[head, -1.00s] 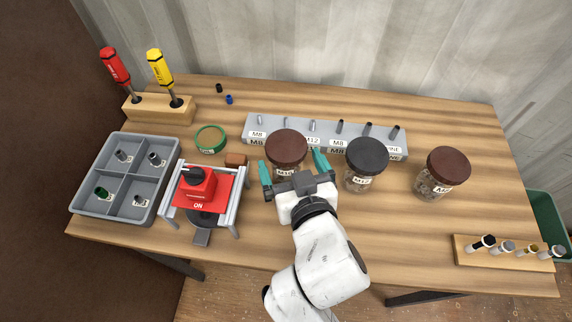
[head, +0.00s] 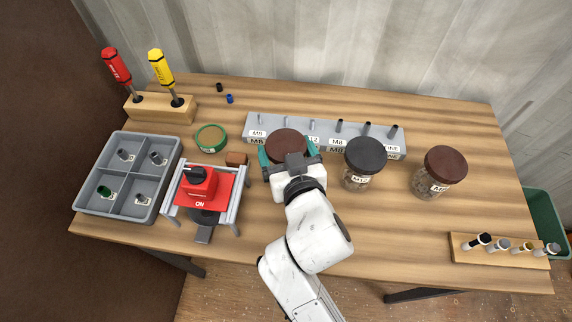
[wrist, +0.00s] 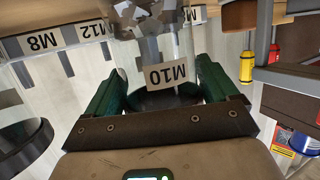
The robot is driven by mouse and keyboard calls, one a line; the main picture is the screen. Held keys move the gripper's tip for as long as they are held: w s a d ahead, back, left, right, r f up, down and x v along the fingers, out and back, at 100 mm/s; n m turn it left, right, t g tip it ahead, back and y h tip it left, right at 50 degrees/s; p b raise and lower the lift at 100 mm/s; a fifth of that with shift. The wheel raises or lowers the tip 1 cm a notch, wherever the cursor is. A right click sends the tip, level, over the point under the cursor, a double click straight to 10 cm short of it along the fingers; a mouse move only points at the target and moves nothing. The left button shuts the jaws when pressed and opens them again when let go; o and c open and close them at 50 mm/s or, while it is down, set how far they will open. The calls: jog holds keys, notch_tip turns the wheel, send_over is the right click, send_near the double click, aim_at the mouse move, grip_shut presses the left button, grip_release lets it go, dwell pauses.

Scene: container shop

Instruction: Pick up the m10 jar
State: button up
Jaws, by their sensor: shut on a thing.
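The m10 jar is a clear jar with a brown lid (head: 286,146) in the head view, near the middle of the table in front of the grey rack. In the wrist view its M10 label (wrist: 167,75) shows upside down and dark pieces fill the glass. My gripper (head: 289,152) has its green fingers on both sides of the jar and is shut on it. In the head view my gripper hides the jar's body, so I cannot tell whether it touches the table.
A black-lidded jar (head: 366,155) stands close to the right, and another brown-lidded jar (head: 445,165) further right. A grey labelled rack (head: 325,132) lies behind. A red switch device (head: 203,190) stands to the left.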

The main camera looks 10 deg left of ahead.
jog(key=c, duration=0.7)
jog(key=shift+c, duration=0.3)
jog(key=shift+r, duration=0.15)
